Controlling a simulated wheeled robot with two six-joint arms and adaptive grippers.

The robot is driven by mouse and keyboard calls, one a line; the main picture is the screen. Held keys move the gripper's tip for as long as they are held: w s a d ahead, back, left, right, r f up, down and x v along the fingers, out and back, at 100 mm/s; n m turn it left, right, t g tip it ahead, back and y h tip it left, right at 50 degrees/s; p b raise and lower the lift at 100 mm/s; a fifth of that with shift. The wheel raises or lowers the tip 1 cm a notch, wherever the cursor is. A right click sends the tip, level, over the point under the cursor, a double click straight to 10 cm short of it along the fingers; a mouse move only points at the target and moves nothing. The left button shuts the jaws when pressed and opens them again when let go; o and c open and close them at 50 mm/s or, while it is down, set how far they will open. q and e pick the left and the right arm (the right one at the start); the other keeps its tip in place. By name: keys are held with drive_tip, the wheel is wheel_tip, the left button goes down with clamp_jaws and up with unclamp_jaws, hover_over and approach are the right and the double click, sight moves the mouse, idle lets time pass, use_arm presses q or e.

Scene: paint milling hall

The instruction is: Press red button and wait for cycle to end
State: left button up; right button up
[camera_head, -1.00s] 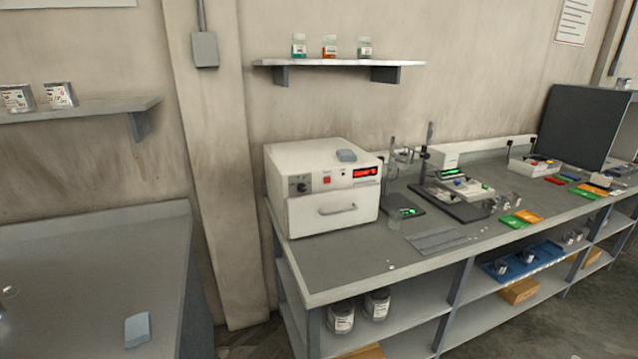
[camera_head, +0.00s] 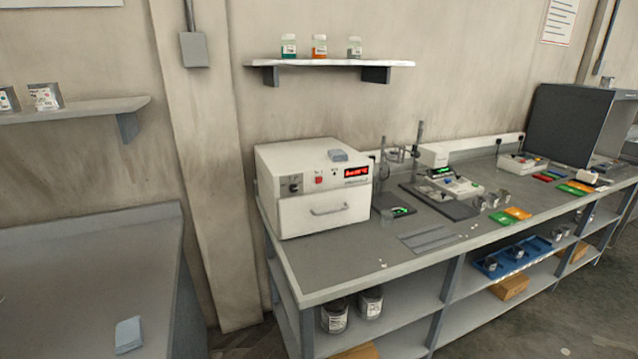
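A white box-shaped machine (camera_head: 312,188) stands at the left end of the long grey bench. Its front panel carries a red button (camera_head: 319,180), a black knob (camera_head: 295,185) and a lit red display (camera_head: 357,171) whose text is too small to read. Below the panel is a closed front with a bar handle (camera_head: 330,210). Neither of my grippers shows in the head view.
The long bench (camera_head: 330,265) also bears a stand with a green-lit device (camera_head: 440,172) and coloured cards (camera_head: 517,213). A shelf with small jars (camera_head: 319,46) hangs above. Another grey table (camera_head: 80,270) with a blue-grey cloth or block (camera_head: 129,335) is at left. Floor shows at lower right.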

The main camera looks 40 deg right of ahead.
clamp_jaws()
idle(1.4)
